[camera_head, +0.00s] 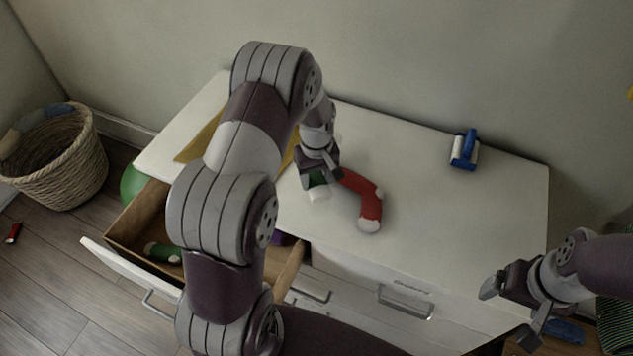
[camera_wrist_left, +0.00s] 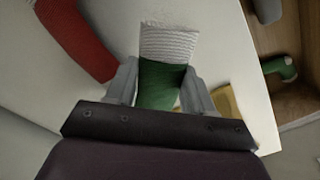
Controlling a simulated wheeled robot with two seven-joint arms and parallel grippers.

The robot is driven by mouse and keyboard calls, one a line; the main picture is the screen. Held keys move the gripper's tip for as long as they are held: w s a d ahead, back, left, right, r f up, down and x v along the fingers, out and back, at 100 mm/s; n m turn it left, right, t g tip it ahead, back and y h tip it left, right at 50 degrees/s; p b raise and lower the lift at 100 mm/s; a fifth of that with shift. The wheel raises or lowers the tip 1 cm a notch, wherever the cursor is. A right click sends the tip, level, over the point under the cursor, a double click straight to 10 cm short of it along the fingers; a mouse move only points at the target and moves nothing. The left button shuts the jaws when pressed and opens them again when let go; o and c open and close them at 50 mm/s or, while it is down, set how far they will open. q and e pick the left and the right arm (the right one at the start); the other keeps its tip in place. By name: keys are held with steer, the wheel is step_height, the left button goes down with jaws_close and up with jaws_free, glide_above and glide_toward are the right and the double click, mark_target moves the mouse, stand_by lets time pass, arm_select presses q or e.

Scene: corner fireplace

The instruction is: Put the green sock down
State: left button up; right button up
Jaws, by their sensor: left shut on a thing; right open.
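A green sock with a white cuff (camera_head: 318,181) is at the dresser top, mostly hidden by my left gripper (camera_head: 320,172) in the head view. In the left wrist view the sock (camera_wrist_left: 162,84) lies between the two fingers of my left gripper (camera_wrist_left: 160,85), which is shut on it. Whether the sock touches the surface I cannot tell. My right gripper (camera_head: 512,306) is open and empty in front of the dresser's right side.
A red sock (camera_head: 366,200) lies right beside the green one on the white dresser (camera_head: 450,215). A blue and white object (camera_head: 465,150) stands at the back right. An open drawer (camera_head: 122,262) holds another green sock (camera_head: 163,252). A wicker basket (camera_head: 62,170) stands left.

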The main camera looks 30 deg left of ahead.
arm_select(q)
step_height(320, 180, down, 4)
steer(key=shift+s+a+r+p, duration=0.1)
steer(key=shift+s+r+p, duration=0.1)
steer(key=shift+p, duration=0.1)
steer(key=shift+w+f, duration=0.2)
steer(key=shift+f, duration=0.15)
steer(key=shift+s+f, duration=0.1)
steer(key=o, duration=1.1)
